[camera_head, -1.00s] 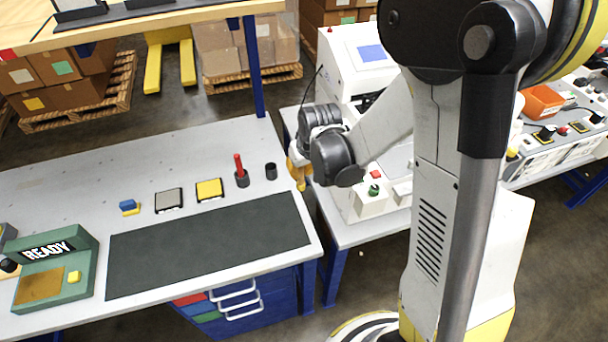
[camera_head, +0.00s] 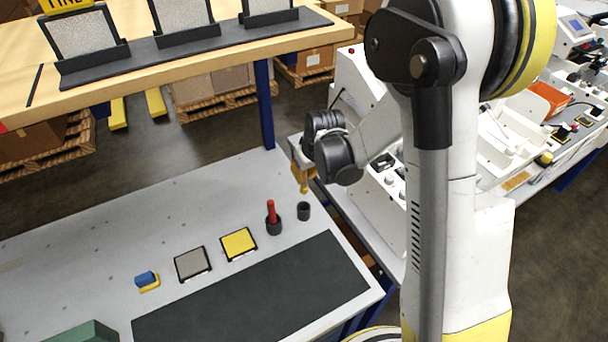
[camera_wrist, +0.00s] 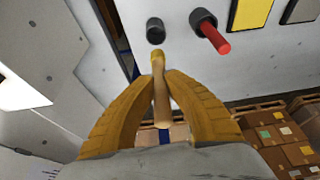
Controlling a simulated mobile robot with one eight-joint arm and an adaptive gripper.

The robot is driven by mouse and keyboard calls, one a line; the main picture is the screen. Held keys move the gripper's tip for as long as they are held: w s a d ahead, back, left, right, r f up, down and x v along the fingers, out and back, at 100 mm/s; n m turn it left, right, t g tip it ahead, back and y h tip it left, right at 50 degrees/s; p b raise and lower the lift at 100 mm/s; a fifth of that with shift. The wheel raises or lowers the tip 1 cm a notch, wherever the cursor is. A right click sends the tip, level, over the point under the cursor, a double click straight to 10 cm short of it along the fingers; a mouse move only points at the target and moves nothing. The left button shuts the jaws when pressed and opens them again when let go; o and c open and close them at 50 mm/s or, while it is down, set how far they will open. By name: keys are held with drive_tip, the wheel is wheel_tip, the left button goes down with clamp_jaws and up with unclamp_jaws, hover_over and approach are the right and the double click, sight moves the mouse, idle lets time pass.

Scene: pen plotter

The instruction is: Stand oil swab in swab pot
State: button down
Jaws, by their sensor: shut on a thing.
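My gripper (camera_head: 302,170) is shut on the oil swab, a tan stick with an amber end. The swab shows between the yellow fingers in the wrist view (camera_wrist: 160,95), and its lower end shows in the head view (camera_head: 304,188). It hangs roughly upright above the bench. A small black empty pot (camera_head: 303,211), likely the swab pot, stands just below it and also shows in the wrist view (camera_wrist: 155,30). The swab's end appears apart from the pot. Its exact height above the rim is hard to tell.
A similar black pot (camera_head: 274,228) holding a red-handled tool (camera_head: 271,210) stands just left of the empty one. Yellow (camera_head: 238,243) and grey (camera_head: 192,263) pads and a dark mat (camera_head: 260,295) lie on the grey bench (camera_head: 100,240). A wooden shelf (camera_head: 200,60) is behind.

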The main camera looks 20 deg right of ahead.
sight(306, 194)
drive_tip(key=shift+f+b, duration=1.85)
drive_tip(key=shift+f, duration=1.1)
wheel_tip(306, 194, down, 5)
drive_tip(key=b, duration=0.4)
drive_tip(key=shift+r, duration=0.2)
drive_tip(key=c, duration=1.4)
unclamp_jaws()
drive_tip(key=v, duration=1.2)
